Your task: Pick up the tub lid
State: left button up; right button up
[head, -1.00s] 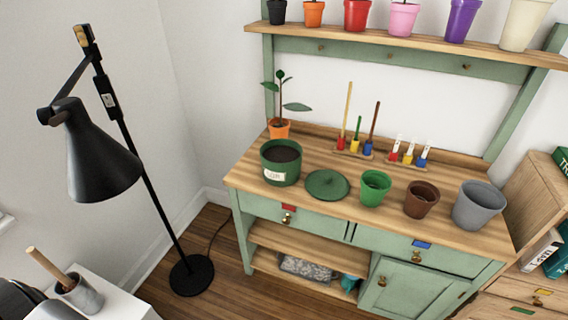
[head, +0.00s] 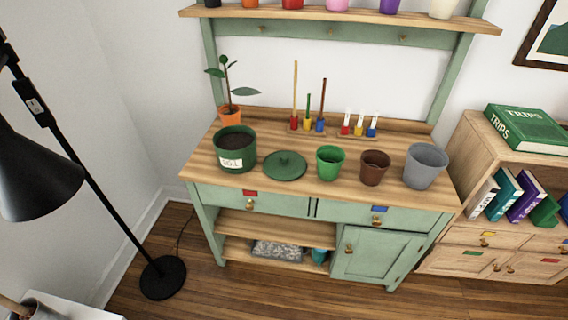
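The tub lid (head: 285,166) is a round, dark green disc with a small knob on top. It lies flat on the wooden top of the green workbench (head: 330,191). The dark green soil tub (head: 235,150) stands just left of it, open and filled with dark soil, with a white label. A bright green pot (head: 330,162) stands just right of the lid. Neither of my grippers shows in the head view.
A brown pot (head: 374,168) and a grey pot (head: 425,166) stand further right. A potted plant (head: 231,112) and small tool racks line the back. A black floor lamp (head: 163,277) stands left of the bench. Wooden floor in front is clear.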

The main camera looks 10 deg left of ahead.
aim_at(282, 165)
jog(key=z, duration=2.25)
jog(key=i, duration=1.95)
jog(key=u, duration=2.8)
